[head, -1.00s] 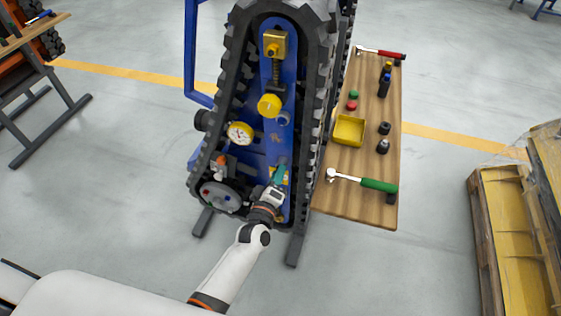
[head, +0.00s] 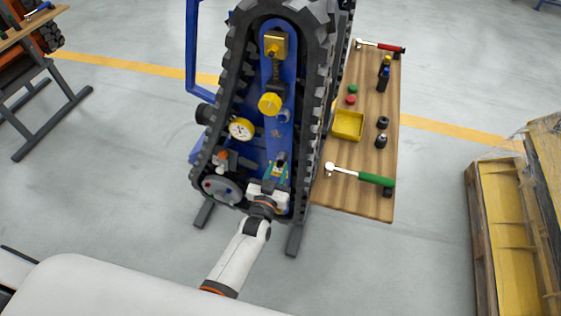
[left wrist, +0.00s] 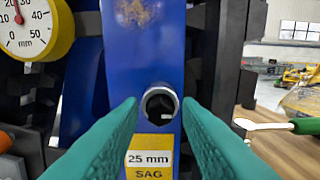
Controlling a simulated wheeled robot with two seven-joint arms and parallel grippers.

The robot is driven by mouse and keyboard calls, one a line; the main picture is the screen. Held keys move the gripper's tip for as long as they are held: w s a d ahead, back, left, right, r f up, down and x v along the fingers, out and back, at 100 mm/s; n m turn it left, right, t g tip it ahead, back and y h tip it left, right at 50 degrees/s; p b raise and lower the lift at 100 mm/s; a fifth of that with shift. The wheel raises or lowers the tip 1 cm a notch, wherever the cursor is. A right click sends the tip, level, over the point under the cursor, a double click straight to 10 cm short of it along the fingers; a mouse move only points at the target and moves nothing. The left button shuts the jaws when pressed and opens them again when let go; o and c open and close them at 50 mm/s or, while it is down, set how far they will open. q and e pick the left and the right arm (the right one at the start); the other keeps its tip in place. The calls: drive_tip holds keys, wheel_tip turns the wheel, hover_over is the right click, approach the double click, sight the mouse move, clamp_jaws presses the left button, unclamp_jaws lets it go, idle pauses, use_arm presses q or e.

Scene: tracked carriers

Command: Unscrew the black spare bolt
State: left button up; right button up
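My left gripper (head: 278,170) is in front of the lower part of the blue plate (head: 277,72) inside the track. In the left wrist view its two teal fingers (left wrist: 160,108) are open and apart. Between and beyond their tips, a round fitting with a silver rim and dark centre (left wrist: 160,103) sticks out of the blue plate, just above a "25 mm SAG" label (left wrist: 150,158). No finger visibly touches it. I cannot tell whether this fitting is the black spare bolt. My right gripper is not in view.
A dial gauge (head: 240,129) and a grey disc (head: 222,190) sit left of the gripper. The black track (head: 318,120) rises close on the right. Beyond it, a wooden bench (head: 365,200) holds a green-handled ratchet (head: 372,179), a yellow tray (head: 348,125) and small dark parts.

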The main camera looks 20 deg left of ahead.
use_arm(q)
drive_tip(key=shift+c, duration=0.3)
clamp_jaws()
drive_tip(key=n, duration=0.5)
drive_tip(key=shift+n+b, duration=0.4)
drive_tip(key=n, duration=0.3)
drive_tip(key=shift+b, duration=0.3)
drive_tip(key=shift+n, duration=0.5)
